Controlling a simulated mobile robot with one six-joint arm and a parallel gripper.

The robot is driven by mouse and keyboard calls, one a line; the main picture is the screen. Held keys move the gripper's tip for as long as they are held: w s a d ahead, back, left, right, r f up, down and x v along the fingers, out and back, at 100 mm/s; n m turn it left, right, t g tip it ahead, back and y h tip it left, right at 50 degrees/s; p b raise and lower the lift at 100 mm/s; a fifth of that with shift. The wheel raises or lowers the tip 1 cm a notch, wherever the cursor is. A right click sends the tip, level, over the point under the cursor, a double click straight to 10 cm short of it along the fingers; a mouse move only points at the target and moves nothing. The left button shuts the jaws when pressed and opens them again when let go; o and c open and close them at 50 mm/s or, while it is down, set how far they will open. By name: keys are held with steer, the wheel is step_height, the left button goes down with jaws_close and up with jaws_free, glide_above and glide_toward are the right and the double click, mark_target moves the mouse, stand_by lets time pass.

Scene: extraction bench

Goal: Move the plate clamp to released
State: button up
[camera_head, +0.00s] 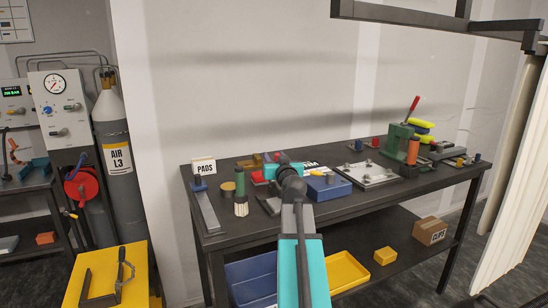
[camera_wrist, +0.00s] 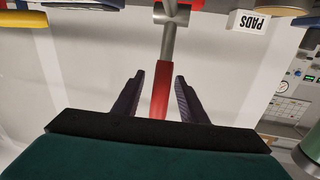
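In the wrist view, which is upside down, a lever with a red grip (camera_wrist: 160,92) on a grey rod runs up to a grey pivot (camera_wrist: 172,14). I take this lever to be the plate clamp's handle. My gripper (camera_wrist: 159,77) is open, with one dark finger on each side of the red grip and a visible gap on both sides. In the head view my arm covers the middle of the bench, so the lever and my fingers cannot be made out there. Whether the clamp is locked or released cannot be told.
The dark bench (camera_head: 340,213) holds a PADS box (camera_head: 203,166), a brush (camera_head: 240,192), a blue block (camera_head: 328,187), a grey plate (camera_head: 366,175) and a green press (camera_head: 400,141) with a red lever.

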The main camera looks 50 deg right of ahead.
steer(key=shift+w+d, duration=0.2)
steer(key=shift+w, duration=0.05)
jaws_close()
stand_by(0.4)
